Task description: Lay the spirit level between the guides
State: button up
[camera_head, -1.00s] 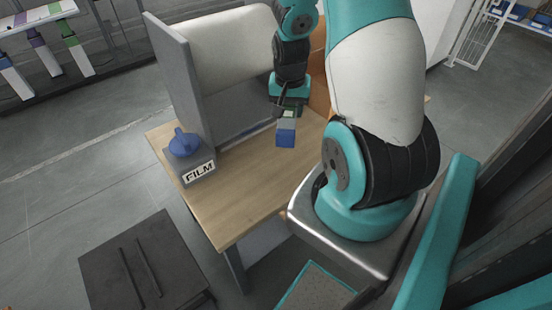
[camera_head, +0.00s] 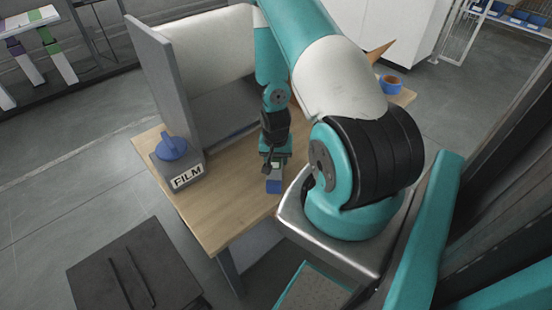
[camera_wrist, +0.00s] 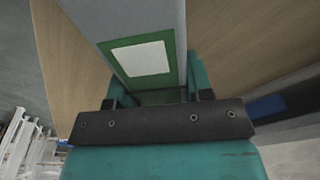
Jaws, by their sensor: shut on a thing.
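My gripper (camera_head: 273,166) is over the wooden table and shut on the spirit level. In the head view the level shows as a short piece with a blue end (camera_head: 274,186) and a green patch by the jaws; my arm hides the rest. In the wrist view the level (camera_wrist: 125,15) is a long grey bar with a green band and white label, between the fingers of my gripper (camera_wrist: 155,95). The guides look to be two thin dark parallel strips (camera_head: 140,276) on a dark, low platform (camera_head: 90,283) at lower left, with a bare gap between them.
The wooden table (camera_head: 228,217) carries a grey block labelled FILM with a blue handle (camera_head: 172,147), and an upright grey panel (camera_head: 160,85) behind it. A blue and orange roll (camera_head: 390,84) is at the far right. Clear floor lies between table and platform.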

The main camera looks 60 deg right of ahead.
jog(key=shift+f, duration=0.3)
jog(key=shift+f, duration=0.15)
jog(key=o, duration=1)
jog(key=shift+o, duration=0.2)
jog(key=shift+r, duration=0.2)
